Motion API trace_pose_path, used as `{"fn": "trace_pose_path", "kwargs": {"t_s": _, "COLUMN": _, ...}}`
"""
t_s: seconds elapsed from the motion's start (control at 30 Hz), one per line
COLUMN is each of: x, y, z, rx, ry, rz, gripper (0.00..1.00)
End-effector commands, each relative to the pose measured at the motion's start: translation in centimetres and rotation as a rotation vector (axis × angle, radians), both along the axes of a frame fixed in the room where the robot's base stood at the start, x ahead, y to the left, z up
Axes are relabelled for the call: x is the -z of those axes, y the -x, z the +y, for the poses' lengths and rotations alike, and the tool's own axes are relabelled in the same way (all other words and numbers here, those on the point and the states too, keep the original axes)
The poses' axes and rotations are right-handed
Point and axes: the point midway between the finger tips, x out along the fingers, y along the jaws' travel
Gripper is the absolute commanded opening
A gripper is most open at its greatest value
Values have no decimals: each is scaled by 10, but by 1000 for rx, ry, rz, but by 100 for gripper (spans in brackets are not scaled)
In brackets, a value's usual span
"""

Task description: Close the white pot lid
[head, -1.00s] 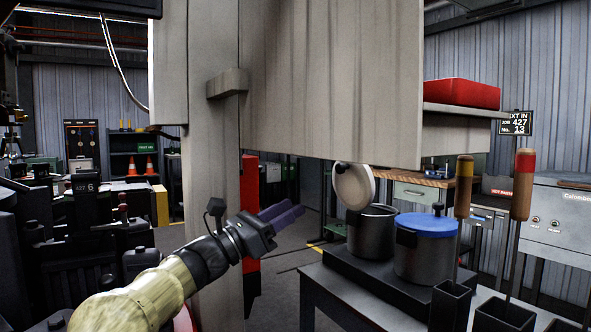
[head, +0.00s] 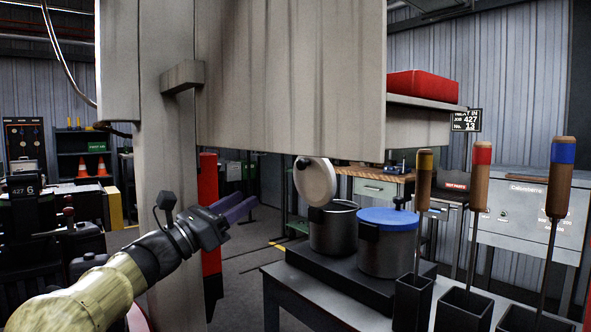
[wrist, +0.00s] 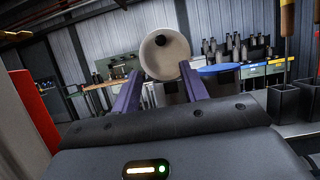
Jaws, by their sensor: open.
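The white pot lid (head: 315,181) stands raised, tilted nearly upright at the rim of the dark left pot (head: 334,229), whose mouth is open. In the wrist view the white lid (wrist: 165,54) shows its round face with a dark knob, between and beyond my finger tips. My gripper (head: 240,207) is open and empty, in the air to the left of the pots, with its purple fingers pointing toward them. A clear gap shows between the fingers and the lid in the head view.
A second pot with a blue lid (head: 388,218) stands close at the right on the same dark base (head: 310,262). Wooden-handled tools (head: 481,175) stand upright in black holders at the right. A large grey panel (head: 290,80) hangs above. A red post (head: 210,240) is beside my arm.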

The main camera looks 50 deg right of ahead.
Motion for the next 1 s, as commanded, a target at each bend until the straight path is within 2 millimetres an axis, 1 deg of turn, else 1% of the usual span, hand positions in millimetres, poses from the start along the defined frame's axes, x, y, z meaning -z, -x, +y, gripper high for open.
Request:
{"fn": "trace_pose_path", "kwargs": {"t_s": 0.03, "x": -1, "y": 2, "z": -8, "rx": 3, "ry": -1, "rz": -3, "gripper": 44}}
{"fn": "trace_pose_path", "kwargs": {"t_s": 0.2, "x": -12, "y": 5, "z": -35, "rx": 3, "ry": -1, "rz": -3, "gripper": 44}}
{"fn": "trace_pose_path", "kwargs": {"t_s": 0.4, "x": -25, "y": 8, "z": -63, "rx": 2, "ry": 1, "rz": -3, "gripper": 44}}
{"fn": "trace_pose_path", "kwargs": {"t_s": 0.7, "x": -41, "y": 13, "z": -100, "rx": 3, "ry": 2, "rz": -2, "gripper": 44}}
{"fn": "trace_pose_path", "kwargs": {"t_s": 1.0, "x": -55, "y": 16, "z": -133, "rx": 1, "ry": 2, "rz": -1, "gripper": 44}}
